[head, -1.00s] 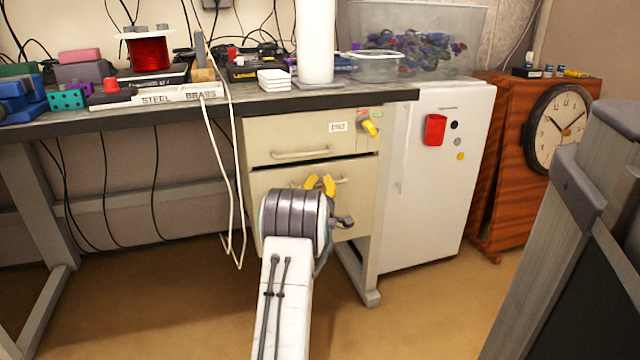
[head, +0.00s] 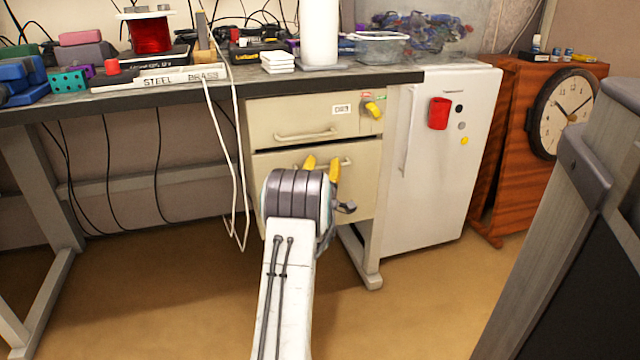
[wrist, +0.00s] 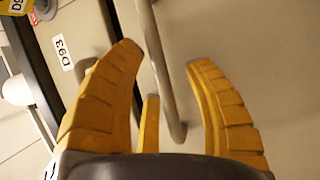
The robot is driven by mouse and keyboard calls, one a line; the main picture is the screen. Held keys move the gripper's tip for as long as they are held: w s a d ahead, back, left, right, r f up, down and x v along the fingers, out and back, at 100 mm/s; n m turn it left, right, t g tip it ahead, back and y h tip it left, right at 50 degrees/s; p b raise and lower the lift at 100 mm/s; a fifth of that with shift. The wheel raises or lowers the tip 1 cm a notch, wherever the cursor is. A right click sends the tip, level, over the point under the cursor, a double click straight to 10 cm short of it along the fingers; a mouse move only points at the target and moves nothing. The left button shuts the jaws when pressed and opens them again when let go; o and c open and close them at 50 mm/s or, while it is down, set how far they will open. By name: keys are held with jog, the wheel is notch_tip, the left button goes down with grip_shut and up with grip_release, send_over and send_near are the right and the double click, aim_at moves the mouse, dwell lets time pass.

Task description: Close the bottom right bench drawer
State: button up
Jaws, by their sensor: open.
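The bottom right bench drawer (head: 357,197) is a beige front under a similar upper drawer (head: 290,117). A thin dark gap runs along its top edge, so it looks slightly out. Its bar handle (wrist: 158,75) shows between my fingers in the wrist view. My gripper (head: 322,168) has yellow fingers, spread open in front of the bottom drawer around the handle's line. In the wrist view my gripper (wrist: 165,58) is open and holds nothing. I cannot tell whether the fingers touch the drawer. My wrist hides the drawer's lower left part.
A white cabinet (head: 435,190) stands to the right, with a wooden clock case (head: 510,190) beyond. The bench leg (head: 362,255) is right of the drawers. White cords (head: 235,170) hang at their left. A grey frame (head: 560,240) fills the right foreground. Open floor lies in front.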

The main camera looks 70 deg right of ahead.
jog(key=v, duration=1.1)
jog(key=shift+a, duration=0.25)
dwell(0.5)
